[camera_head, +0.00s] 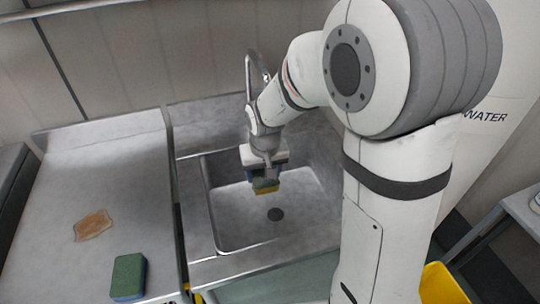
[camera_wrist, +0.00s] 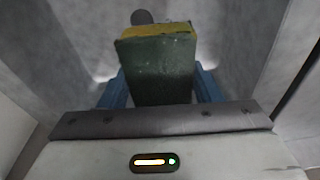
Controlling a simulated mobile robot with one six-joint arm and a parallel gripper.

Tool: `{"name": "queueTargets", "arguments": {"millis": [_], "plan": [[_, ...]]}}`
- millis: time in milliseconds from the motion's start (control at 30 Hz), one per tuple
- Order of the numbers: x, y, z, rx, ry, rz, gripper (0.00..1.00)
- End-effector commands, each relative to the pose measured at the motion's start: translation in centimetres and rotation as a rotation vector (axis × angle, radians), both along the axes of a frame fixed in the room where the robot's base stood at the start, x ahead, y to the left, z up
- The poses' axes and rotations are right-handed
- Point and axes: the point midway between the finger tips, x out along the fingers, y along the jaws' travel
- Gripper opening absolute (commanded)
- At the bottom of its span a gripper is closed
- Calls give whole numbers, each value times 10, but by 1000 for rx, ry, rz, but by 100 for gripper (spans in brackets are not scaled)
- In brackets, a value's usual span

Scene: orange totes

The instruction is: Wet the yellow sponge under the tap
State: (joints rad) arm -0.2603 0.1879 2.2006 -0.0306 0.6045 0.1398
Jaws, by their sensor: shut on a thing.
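The yellow sponge with a green top layer (camera_head: 265,187) is in my gripper (camera_head: 262,178), held inside the sink area below the tap. In the wrist view the sponge (camera_wrist: 158,65) sits between the two blue fingers of my gripper (camera_wrist: 160,85), green side facing the camera and yellow edge beyond. The tap (camera_head: 252,68) is a tall curved metal spout behind my wrist; its outlet is partly hidden by my arm. The sink basin (camera_head: 225,215) is steel with a dark drain (camera_head: 275,214). No water stream is visible.
A second sponge, green on top with a blue lower layer (camera_head: 128,277), lies on the steel counter (camera_head: 110,180) left of the sink. A brown stain-like patch (camera_head: 93,225) is behind it. A yellow container (camera_head: 440,285) stands at the lower right.

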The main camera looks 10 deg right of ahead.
Motion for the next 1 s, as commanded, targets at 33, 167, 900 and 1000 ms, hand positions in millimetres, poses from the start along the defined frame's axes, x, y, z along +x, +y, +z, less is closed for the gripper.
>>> {"name": "queueTargets", "arguments": {"millis": [33, 167, 900, 1000], "plan": [[0, 0, 0, 0, 0, 0, 40], [0, 0, 0, 0, 0, 0, 40], [-31, 12, 29, 1, -2, 0, 40], [-39, 15, 35, 1, -1, 1, 40]]}}
